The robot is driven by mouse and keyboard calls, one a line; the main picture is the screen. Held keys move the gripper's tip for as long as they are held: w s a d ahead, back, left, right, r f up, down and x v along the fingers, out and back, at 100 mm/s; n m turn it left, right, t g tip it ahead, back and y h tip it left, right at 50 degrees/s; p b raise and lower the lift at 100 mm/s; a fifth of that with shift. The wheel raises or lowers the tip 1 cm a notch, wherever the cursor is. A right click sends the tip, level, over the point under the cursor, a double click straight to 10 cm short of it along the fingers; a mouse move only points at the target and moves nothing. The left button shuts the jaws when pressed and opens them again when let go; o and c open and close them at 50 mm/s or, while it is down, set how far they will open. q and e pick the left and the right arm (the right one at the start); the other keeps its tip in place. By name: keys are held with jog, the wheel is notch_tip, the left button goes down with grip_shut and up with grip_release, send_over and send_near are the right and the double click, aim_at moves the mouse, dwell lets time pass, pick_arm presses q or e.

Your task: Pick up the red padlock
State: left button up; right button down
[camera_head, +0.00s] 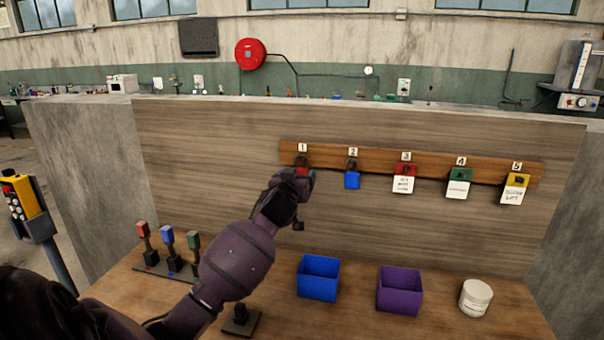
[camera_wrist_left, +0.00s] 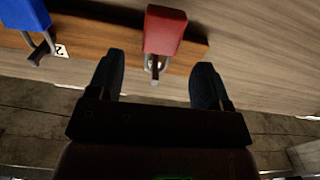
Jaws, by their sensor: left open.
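The red padlock (camera_wrist_left: 164,31) hangs from a hook on the wooden rail (camera_wrist_left: 122,38) in the left wrist view, with its shackle and the hook between the lines of my fingers. In the head view the padlock (camera_head: 302,172) is mostly hidden at position 1, behind my left gripper (camera_head: 308,182). In the left wrist view my left gripper (camera_wrist_left: 158,86) is open, with one dark finger on each side and a gap to the padlock on both sides. It holds nothing. My right gripper is in neither view.
A blue padlock (camera_head: 352,180) hangs at position 2, and tagged padlocks hang at 3 to 5. A blue bin (camera_head: 318,278), a purple bin (camera_head: 399,290) and a white jar (camera_head: 475,297) stand on the bench. Three levers (camera_head: 172,249) stand left of my arm.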

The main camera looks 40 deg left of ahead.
aim_at(301, 170)
pick_arm(q)
jog(key=shift+p+x, duration=0.65)
jog(key=shift+x, duration=2.05)
jog(key=c, duration=1)
jog(key=shift+r, duration=0.1)
jog(key=shift+c, duration=0.2)
